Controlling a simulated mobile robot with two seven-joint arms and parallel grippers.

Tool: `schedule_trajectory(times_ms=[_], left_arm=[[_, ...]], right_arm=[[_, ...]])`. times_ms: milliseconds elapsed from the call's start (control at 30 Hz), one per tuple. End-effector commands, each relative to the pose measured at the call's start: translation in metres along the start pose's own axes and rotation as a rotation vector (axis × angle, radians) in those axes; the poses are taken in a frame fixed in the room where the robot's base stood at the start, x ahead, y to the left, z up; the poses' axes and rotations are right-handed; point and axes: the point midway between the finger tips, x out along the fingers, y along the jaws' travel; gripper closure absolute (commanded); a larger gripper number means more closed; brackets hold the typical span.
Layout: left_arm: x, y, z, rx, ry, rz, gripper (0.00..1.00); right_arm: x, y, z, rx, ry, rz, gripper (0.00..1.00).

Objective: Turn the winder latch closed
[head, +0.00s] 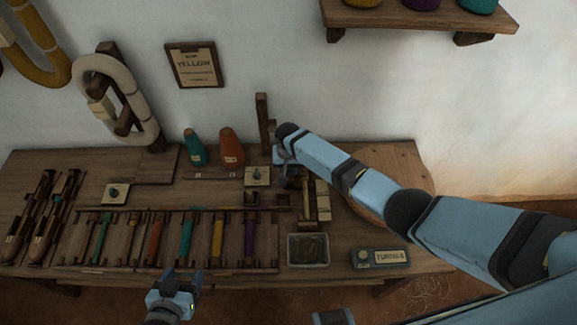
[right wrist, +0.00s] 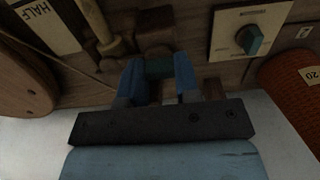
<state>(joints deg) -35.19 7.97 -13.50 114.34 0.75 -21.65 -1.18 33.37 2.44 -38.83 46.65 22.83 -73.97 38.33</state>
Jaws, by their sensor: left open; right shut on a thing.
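My right gripper (head: 284,160) reaches over the back of the wooden bench, beside an upright wooden post (head: 263,122). In the right wrist view its two blue fingers (right wrist: 160,82) are shut on a short dark teal piece (right wrist: 159,67), which I take for the winder latch. Its turn angle is hard to tell, and the gripper hides it in the head view. My left gripper (head: 183,281) is open and empty, low in front of the bench.
A pale plate with a teal knob (right wrist: 254,40) is beside the gripped piece. An orange cone (head: 230,147) and a teal cone (head: 195,148) stand left of the post. Several coloured bobbins lie in a rack. A grey tray (head: 308,264) and a labelled box (head: 381,258) sit at the front.

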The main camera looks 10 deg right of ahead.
Motion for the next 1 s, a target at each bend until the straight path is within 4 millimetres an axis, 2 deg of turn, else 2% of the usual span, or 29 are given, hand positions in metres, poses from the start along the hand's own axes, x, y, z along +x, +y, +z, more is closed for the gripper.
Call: schedule_trajectory(times_ms=[400,433,500,533,833,1000], left_arm=[[0.000,-0.001,0.000,0.000,0.000,-0.001,0.36],[0.000,-0.001,0.000,0.001,-0.001,-0.001,0.36],[0.000,-0.001,0.001,0.001,-0.002,-0.001,0.36],[0.000,-0.001,0.001,0.001,-0.003,-0.001,0.36],[0.000,-0.001,0.002,0.001,-0.005,-0.001,0.36],[-0.003,-0.001,-0.002,0.001,-0.004,-0.001,0.36]], right_arm=[[0.000,0.000,-0.001,0.007,0.001,-0.001,0.94],[0.000,0.000,-0.001,0.007,0.001,-0.001,0.63],[0.000,0.000,-0.001,0.006,0.001,-0.001,0.47],[0.000,0.000,-0.001,0.006,0.001,-0.001,0.45],[-0.002,0.000,-0.001,0.006,0.001,-0.001,0.45],[-0.023,0.000,-0.001,0.005,0.003,-0.003,0.45]])
